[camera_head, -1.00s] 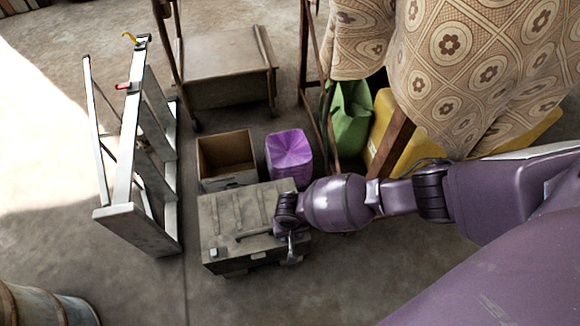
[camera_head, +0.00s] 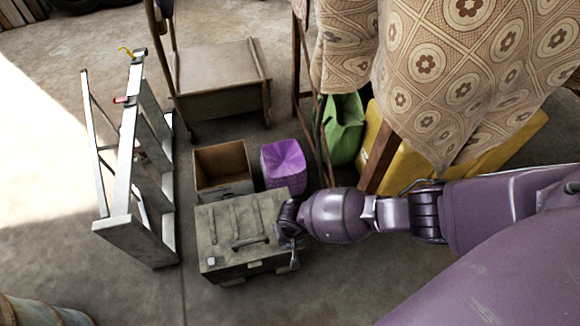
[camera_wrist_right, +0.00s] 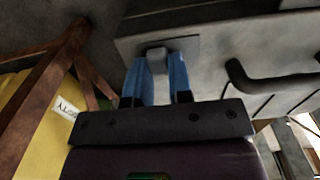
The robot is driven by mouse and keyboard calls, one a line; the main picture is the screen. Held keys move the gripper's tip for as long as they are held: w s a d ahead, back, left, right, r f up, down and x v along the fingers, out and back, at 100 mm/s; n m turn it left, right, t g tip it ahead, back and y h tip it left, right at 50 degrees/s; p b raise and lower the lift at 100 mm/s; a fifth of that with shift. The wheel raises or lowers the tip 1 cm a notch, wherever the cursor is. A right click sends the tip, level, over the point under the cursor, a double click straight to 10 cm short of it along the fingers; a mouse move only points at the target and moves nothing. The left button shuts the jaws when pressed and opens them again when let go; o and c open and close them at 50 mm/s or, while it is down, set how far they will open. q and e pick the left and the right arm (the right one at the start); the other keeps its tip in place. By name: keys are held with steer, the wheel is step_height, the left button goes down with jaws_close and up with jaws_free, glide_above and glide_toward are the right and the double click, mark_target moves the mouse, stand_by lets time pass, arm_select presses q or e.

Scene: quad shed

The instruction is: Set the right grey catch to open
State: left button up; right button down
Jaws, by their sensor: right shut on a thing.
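A grey-green chest (camera_head: 222,229) with ribs and a dark handle (camera_head: 250,243) on its lid stands on the floor in the head view. The chest also shows in the right wrist view (camera_wrist_right: 220,45), with its handle (camera_wrist_right: 270,80) to the right. The right grey catch (camera_wrist_right: 156,54) is a small block on a flat plate at the chest's edge. My right gripper (camera_wrist_right: 161,68) has its blue fingers on either side of the catch, shut on it. In the head view my right gripper (camera_head: 295,258) is at the chest's right front corner and hides that catch. The left grey catch (camera_head: 211,261) is visible. My left gripper is out of view.
An open cardboard box (camera_head: 222,168) and a purple bin (camera_head: 284,164) stand behind the chest. A stepladder (camera_head: 131,170) stands to the left. A cloth-draped table (camera_head: 440,70), a green bag (camera_head: 345,130) and a yellow thing (camera_head: 500,140) are at the right. Floor in front is clear.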

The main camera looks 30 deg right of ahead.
steer(key=shift+d+f, duration=0.1)
steer(key=shift+d, duration=0.1)
steer(key=c, duration=1)
jaws_free()
steer(key=shift+s, duration=0.1)
steer(key=shift+r, duration=0.3)
arm_select(q)
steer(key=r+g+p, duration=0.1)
steer(key=p, duration=0.4)
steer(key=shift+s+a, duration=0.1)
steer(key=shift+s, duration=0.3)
arm_select(e)
step_height(320, 180, up, 10)
steer(key=shift+r, duration=0.2)
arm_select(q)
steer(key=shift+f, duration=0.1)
